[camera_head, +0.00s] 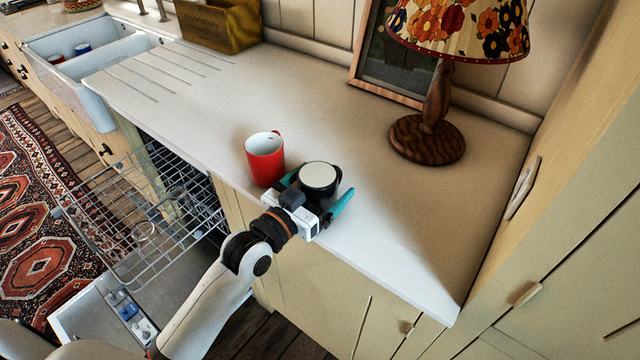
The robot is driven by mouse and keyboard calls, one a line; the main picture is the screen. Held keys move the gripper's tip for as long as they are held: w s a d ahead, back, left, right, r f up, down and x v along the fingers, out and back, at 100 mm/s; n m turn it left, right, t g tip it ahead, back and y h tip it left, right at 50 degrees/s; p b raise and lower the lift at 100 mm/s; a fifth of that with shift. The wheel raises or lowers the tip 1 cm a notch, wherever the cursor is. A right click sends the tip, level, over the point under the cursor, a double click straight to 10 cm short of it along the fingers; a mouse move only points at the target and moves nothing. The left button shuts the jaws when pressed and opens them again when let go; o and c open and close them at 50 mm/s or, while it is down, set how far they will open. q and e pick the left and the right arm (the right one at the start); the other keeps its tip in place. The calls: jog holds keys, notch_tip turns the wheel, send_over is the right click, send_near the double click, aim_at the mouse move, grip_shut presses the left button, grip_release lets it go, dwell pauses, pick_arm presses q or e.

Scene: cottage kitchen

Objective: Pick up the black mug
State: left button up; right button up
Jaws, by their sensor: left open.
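The black mug (318,184) stands upright on the white counter (390,215) near its front edge, with a pale inside and its handle towards the right. My left gripper (315,192) is open, with its teal fingers on either side of the mug. One finger is at the mug's left and the other at its lower right. Whether the fingers touch the mug cannot be told. My right gripper is not in view.
A red mug (265,158) stands close to the left of the black mug, near the left finger. A lamp (436,110) with a wooden base and a picture frame (390,60) stand behind. An open dishwasher rack (140,225) is at left. The counter's right part is clear.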

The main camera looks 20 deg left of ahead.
pick_arm(q)
jog(key=c, duration=1.4)
jog(key=shift+o, duration=0.2)
jog(key=shift+r, duration=0.3)
jog(key=r, duration=0.3)
jog(key=r+p, duration=0.1)
jog(key=r, duration=0.5)
jog(key=shift+s+d+r+p, duration=0.1)
jog(key=shift+s+r+p, duration=0.2)
jog(key=shift+s, duration=0.1)
jog(key=s+d+r+p, duration=0.2)
jog(key=s+p, duration=0.3)
jog(key=s, duration=0.2)
jog(key=s+d+r+p, duration=0.2)
jog(key=s+r+p, duration=0.1)
jog(key=s+p, duration=0.3)
jog(key=shift+s, duration=0.85)
